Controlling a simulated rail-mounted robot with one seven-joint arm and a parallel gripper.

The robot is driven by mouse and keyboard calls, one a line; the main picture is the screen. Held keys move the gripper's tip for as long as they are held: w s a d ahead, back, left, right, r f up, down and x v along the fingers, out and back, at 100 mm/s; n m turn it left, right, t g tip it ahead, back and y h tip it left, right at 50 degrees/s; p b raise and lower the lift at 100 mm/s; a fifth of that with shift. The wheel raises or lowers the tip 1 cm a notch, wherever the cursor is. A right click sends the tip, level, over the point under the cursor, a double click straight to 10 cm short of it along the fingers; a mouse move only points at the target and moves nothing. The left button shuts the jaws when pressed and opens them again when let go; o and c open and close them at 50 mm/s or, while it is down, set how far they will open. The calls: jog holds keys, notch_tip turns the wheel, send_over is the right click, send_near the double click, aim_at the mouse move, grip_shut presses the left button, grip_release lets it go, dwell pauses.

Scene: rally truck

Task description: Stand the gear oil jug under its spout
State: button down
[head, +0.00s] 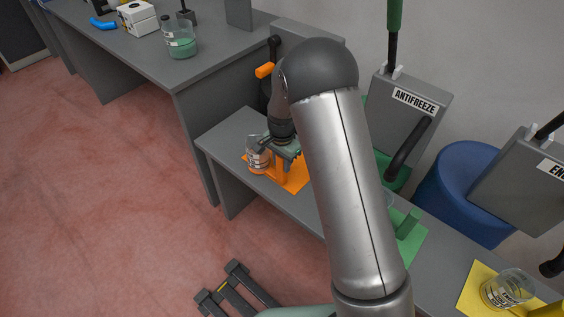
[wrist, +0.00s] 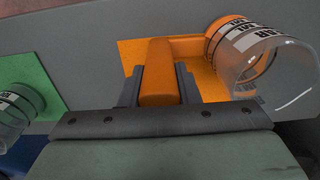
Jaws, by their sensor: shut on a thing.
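The gear oil jug (head: 258,152) is a clear beaker with an orange band, a printed label and an orange handle. It looks upright at the left part of the orange mat (head: 298,180); I cannot tell whether it touches the mat. In the wrist view the jug (wrist: 285,75) lies to the right, and its orange handle (wrist: 160,72) is between my fingers. My gripper (head: 284,153) is shut on that handle. A dark dispenser with an orange lever (head: 265,70) stands behind, partly hidden by my arm; its spout outlet is not visible.
A green mat (head: 417,246) and a yellow mat (head: 478,285) with a clear jug (head: 505,288) lie farther right on the low shelf. The ANTIFREEZE dispenser (head: 410,115) and a blue drum (head: 462,185) stand behind. A grey bench (head: 215,62) carries another jug (head: 179,40).

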jog(key=shift+f, duration=0.3)
jog(key=c, duration=1.1)
grip_release()
